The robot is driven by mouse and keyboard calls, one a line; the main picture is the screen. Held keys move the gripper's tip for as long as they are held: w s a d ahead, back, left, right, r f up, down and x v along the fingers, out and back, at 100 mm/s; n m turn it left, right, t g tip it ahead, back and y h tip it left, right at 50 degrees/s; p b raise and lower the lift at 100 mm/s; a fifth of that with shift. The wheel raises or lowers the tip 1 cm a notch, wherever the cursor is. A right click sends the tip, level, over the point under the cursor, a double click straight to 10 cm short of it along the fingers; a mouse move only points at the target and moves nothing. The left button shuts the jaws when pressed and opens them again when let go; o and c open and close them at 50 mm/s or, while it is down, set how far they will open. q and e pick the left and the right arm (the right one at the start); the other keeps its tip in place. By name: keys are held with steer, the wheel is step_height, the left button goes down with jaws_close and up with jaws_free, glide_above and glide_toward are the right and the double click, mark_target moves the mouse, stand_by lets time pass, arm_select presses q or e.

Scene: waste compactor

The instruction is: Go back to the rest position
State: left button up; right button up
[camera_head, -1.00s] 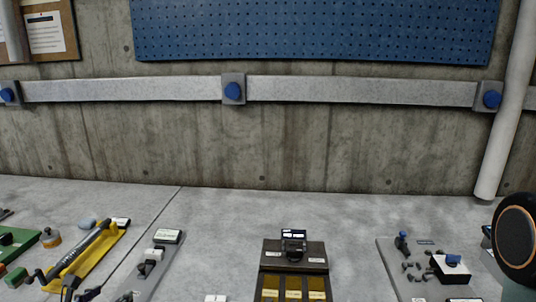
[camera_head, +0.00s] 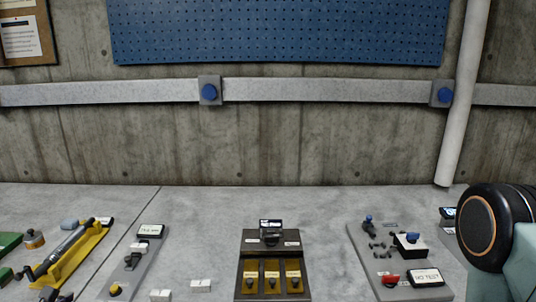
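Neither gripper is visible in the head view. A round black disc with an orange ring (camera_head: 482,226) and a pale green-grey link, which look like part of my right arm, stand at the right edge. Whether my grippers hold anything cannot be seen.
A grey bench (camera_head: 200,215) runs along a concrete wall. On it are a yellow tool holder (camera_head: 82,250), a narrow grey switch panel (camera_head: 138,262), a dark box with yellow panels (camera_head: 270,262), and a grey control board (camera_head: 385,275). Blue pegboard (camera_head: 280,30) hangs above.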

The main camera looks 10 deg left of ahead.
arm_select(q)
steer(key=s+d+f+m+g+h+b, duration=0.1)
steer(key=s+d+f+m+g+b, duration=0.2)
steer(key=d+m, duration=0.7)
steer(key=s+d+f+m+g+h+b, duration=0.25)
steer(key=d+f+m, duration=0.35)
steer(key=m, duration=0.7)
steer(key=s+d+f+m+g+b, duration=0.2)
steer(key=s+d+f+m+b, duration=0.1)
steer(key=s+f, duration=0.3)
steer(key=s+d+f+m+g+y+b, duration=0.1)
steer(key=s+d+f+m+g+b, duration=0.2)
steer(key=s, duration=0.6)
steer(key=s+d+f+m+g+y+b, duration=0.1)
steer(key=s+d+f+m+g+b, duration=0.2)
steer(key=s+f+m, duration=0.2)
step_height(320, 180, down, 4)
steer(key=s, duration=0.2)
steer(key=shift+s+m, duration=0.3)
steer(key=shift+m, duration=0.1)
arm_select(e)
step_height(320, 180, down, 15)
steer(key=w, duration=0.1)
